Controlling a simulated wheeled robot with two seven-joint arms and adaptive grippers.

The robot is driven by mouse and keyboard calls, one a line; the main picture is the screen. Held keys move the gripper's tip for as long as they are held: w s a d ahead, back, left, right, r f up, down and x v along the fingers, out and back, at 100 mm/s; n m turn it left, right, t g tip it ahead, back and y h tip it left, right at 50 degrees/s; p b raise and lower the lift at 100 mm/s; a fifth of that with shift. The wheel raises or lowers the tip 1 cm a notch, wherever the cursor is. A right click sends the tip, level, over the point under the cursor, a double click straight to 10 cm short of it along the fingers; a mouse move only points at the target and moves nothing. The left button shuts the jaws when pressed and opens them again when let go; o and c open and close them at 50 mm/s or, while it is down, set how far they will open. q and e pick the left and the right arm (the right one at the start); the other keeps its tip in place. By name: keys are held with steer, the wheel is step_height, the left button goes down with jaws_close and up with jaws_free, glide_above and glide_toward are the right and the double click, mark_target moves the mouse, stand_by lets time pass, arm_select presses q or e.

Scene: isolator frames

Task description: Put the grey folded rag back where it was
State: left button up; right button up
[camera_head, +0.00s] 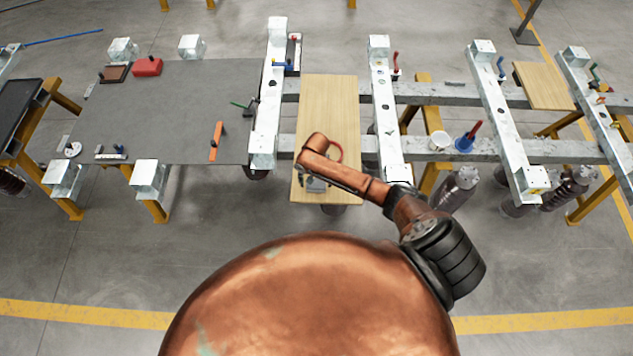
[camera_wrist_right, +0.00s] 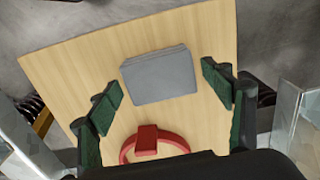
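The grey folded rag (camera_wrist_right: 160,75) lies flat on a light wooden board (camera_wrist_right: 85,62). In the head view the rag (camera_head: 316,185) shows as a small grey patch near the board's front end (camera_head: 335,100), partly hidden by my arm. My right gripper (camera_wrist_right: 163,94) is open and empty above the board. Its two green-padded fingers are wide apart, one on each side of the rag's near end in the wrist view, and do not visibly touch it. My left gripper is not in view.
A red object with a curved band (camera_wrist_right: 147,139) lies on the board close to the rag. A dark grey tabletop (camera_head: 170,110) with tools stands left. Metal beams (camera_head: 267,100) flank the board.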

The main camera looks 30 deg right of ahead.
mark_target(317, 183)
steer(key=shift+o, duration=0.2)
steer(key=shift+r, duration=0.1)
step_height(317, 183, up, 12)
steer(key=shift+p, duration=0.4)
stand_by(1.1)
